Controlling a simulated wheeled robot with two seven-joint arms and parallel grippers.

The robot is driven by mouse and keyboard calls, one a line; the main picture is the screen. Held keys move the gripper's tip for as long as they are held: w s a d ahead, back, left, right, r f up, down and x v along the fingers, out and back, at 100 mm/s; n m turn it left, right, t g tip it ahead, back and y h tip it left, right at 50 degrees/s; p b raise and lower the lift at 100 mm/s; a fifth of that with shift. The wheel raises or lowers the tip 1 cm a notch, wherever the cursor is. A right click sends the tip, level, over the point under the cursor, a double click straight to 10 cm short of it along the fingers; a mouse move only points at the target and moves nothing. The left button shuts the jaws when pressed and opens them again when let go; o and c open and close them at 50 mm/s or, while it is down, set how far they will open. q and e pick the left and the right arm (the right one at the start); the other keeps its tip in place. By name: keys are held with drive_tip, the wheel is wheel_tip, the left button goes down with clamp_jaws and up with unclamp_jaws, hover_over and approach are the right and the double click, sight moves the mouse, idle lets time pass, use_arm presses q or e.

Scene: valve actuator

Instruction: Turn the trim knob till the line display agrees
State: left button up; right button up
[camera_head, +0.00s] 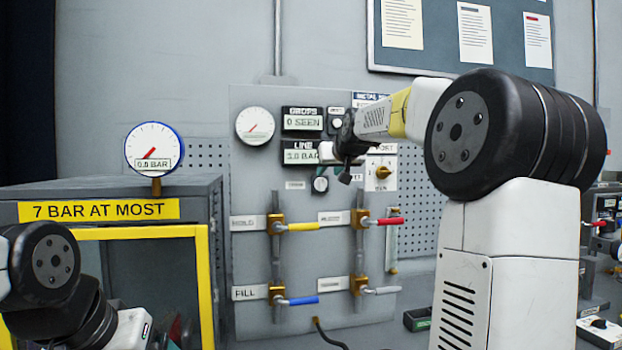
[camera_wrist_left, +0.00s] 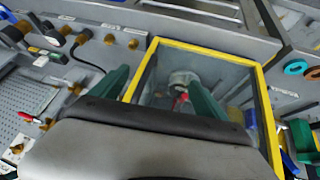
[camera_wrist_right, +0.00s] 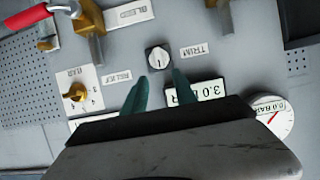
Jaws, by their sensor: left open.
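The trim knob (camera_head: 320,184) is a small round dial on the grey panel. In the right wrist view the knob (camera_wrist_right: 158,57) has a white pointer and sits beside its TRIM label. My right gripper (camera_wrist_right: 159,84) is open, its green fingertips short of the knob and to either side of it; no contact shows. The line display (camera_head: 302,153) reads about 3.0 BAR; it shows upside down in the right wrist view (camera_wrist_right: 196,92), partly hidden by a finger. My left gripper (camera_wrist_left: 156,78) is open and empty above the yellow-framed cabinet (camera_wrist_left: 205,50).
A brass relief knob (camera_head: 382,171) is right of the trim knob. Below are valves with yellow (camera_head: 303,226), red (camera_head: 390,221), blue (camera_head: 303,300) and grey handles. A blue-rimmed gauge (camera_head: 154,148) reading 0.0 BAR stands on the cabinet. The drops display (camera_head: 302,121) reads 0 SEEN.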

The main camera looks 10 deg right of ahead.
sight(323, 178)
drive_tip(key=x, duration=0.6)
drive_tip(key=shift+w+f, duration=0.15)
clamp_jaws()
